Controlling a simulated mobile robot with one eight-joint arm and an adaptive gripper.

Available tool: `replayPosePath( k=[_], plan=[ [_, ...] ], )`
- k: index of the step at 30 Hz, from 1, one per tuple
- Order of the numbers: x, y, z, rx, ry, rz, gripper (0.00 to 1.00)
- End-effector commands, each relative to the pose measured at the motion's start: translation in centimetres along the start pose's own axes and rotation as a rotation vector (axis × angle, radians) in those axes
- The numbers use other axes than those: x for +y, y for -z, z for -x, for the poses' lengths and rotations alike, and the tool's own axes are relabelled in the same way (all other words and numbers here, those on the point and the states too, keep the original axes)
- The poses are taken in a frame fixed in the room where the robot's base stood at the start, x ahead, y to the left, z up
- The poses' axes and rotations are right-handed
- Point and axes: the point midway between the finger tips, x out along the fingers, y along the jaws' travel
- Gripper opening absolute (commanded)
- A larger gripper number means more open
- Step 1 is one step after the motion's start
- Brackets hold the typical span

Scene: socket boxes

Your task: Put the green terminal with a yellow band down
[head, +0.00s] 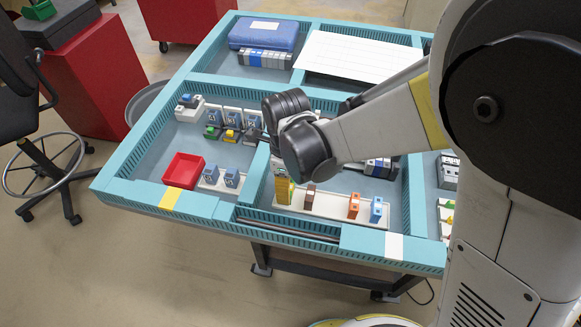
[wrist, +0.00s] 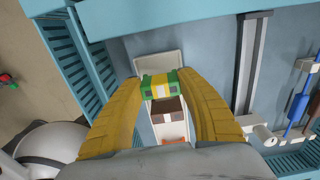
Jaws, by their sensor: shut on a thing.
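The green terminal with a yellow band (wrist: 160,84) is between the two yellow fingertips of my gripper (wrist: 162,88) in the wrist view. My gripper is shut on it. In the head view my gripper (head: 283,188) points down at the left end of a white strip (head: 328,206), and only a sliver of green shows beside the fingers. The strip also shows in the wrist view (wrist: 158,63), behind and below the terminal. I cannot tell whether the terminal touches the strip. A brown terminal (head: 309,196) stands on the strip just right of my gripper.
An orange terminal (head: 353,206) and a blue terminal (head: 376,209) stand farther right on the strip. A red tray (head: 183,170) and another strip with blue terminals (head: 222,180) lie in the left compartment. Teal walls (head: 290,233) border the compartments.

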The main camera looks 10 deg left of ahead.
Motion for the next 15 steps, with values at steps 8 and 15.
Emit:
replayPosePath(
  k=[8,15],
  plan=[
    [-0.01,0.02,-0.77,0.000,0.000,0.000,0.17],
    [-0.01,0.03,-1.12,0.000,0.000,0.000,0.65]
  ],
)
